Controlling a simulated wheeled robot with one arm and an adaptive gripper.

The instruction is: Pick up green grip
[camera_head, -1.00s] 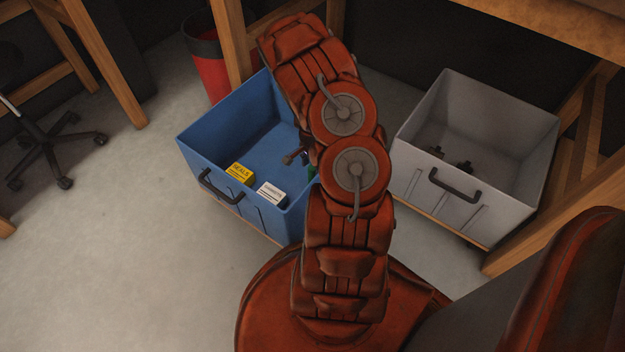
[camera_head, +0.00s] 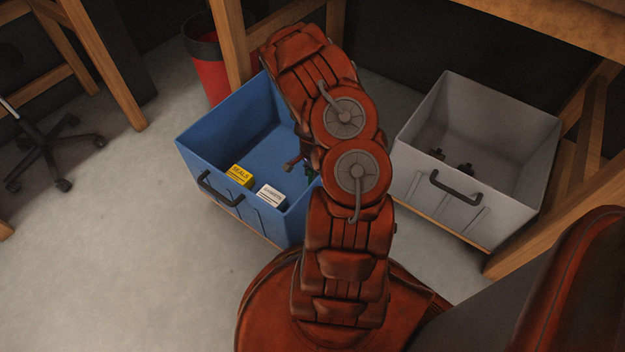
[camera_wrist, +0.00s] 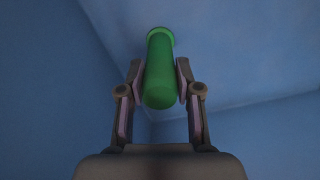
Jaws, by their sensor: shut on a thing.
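The green grip (camera_wrist: 160,70) is a green cylinder with a flared far end, seen in the wrist view against the blue walls and floor of the blue bin. My gripper (camera_wrist: 161,85) is shut on it, with one finger on each side near its closer end. In the head view my arm hides most of the gripper and the grip. Only a small bit of green (camera_head: 311,173) shows beside my arm, over the right part of the blue bin (camera_head: 215,125). I cannot tell whether the grip touches the bin floor.
A yellow box (camera_head: 239,175) and a white box (camera_head: 270,195) are in the blue bin near its front wall. A grey bin (camera_head: 480,140) with small dark parts stands to the right. A red bin (camera_head: 212,75) and wooden legs (camera_head: 230,45) stand behind.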

